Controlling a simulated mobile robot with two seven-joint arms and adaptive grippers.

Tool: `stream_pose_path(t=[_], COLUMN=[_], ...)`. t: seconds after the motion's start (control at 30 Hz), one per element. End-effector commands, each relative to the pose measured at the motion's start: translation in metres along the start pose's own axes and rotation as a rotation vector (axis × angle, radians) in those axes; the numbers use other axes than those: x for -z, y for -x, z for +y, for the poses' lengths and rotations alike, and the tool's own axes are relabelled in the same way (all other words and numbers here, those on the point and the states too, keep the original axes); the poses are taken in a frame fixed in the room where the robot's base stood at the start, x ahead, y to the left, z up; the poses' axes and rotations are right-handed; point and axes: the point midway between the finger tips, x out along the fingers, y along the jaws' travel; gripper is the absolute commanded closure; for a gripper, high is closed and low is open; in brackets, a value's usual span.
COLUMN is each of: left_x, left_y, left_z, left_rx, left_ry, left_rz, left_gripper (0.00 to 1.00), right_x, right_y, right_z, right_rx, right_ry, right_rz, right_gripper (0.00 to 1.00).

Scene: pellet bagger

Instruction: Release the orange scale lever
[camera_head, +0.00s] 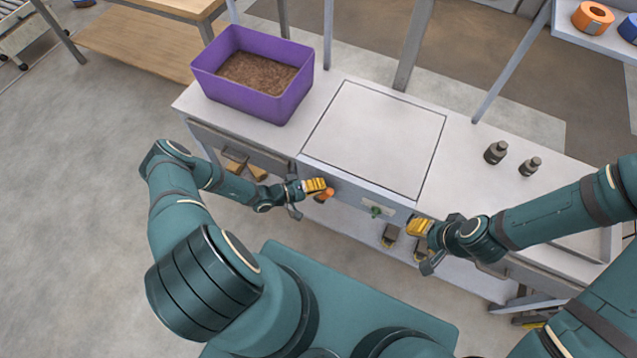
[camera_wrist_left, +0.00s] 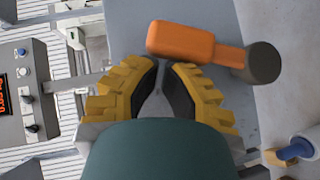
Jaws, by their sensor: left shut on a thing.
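The orange scale lever (camera_head: 325,194) sits on the front face of the scale (camera_head: 345,184), below its flat white plate (camera_head: 375,140). In the left wrist view the lever (camera_wrist_left: 182,41) lies crosswise, its narrow end joined to a dark grey round pivot (camera_wrist_left: 263,62). My left gripper (camera_head: 318,186) is at the lever, its yellow fingers shut on it. In the left wrist view the fingertips (camera_wrist_left: 164,68) meet the lever's wide end, and the exact contact is partly hidden. My right gripper (camera_head: 420,228) is at the bench front, away from the lever; its finger gap is unclear.
A purple bin (camera_head: 287,106) of brown pellets stands on the bench left of the plate. Two dark weights (camera_head: 496,152) (camera_head: 530,166) stand on the right. A green button (camera_head: 376,211) is on the front face. The plate is bare.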

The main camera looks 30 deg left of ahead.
Motion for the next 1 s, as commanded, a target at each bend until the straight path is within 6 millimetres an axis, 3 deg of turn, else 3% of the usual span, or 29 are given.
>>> stream_pose_path(t=[0.3,1.0], left_x=[-0.007,-0.012], left_y=[-0.007,-0.01], left_z=[0.003,0.003], left_rx=[-0.002,-0.005], left_ry=[0.002,0.005], left_rz=[0.0,-0.006], left_gripper=[1.0,1.0], right_x=[0.001,0.001], right_y=[0.011,0.011], right_z=[-0.003,-0.004], right_rx=[0.002,0.002], right_ry=[-0.001,-0.001], right_rz=[0.0,0.0], right_gripper=[0.53,0.53])
